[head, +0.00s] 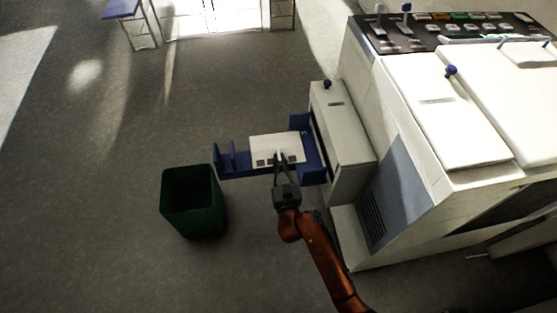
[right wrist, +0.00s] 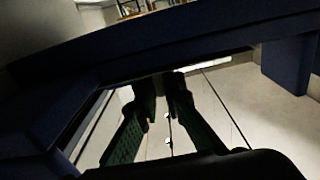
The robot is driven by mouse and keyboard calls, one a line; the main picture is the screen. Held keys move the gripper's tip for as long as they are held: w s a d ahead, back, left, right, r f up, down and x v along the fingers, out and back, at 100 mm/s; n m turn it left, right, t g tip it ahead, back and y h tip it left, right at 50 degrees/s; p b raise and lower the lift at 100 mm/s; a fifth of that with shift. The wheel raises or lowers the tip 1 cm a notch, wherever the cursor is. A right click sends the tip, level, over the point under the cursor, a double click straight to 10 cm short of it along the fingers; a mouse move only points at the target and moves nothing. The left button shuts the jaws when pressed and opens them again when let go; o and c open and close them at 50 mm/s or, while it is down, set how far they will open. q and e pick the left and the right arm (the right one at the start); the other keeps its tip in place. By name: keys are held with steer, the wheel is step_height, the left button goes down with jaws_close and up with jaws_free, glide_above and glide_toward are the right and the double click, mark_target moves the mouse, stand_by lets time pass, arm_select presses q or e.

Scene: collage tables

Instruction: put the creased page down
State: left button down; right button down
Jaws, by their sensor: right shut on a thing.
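The page (head: 274,142) is a white sheet with a row of small dark squares along its near edge. It lies over the blue tray (head: 237,172) on the side of the large white machine. My right gripper (head: 281,160) reaches in from below and is shut on the page's near edge. I cannot tell whether the page touches the tray. In the right wrist view the fingers (right wrist: 160,105) are dark against a pale surface, below a dark blue tray part (right wrist: 170,45); no crease can be made out. My left gripper is not in view.
A dark green open bin (head: 194,205) stands on the floor left of my right arm, just below the tray's left end. The white machine (head: 440,110), with a control panel (head: 455,28) on top, fills the right side. The grey floor at left is clear.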

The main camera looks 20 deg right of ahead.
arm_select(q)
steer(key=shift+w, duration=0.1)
arm_select(e)
steer(key=c, duration=2.5)
jaws_free()
steer(key=shift+f, duration=0.1)
steer(key=o, duration=0.4)
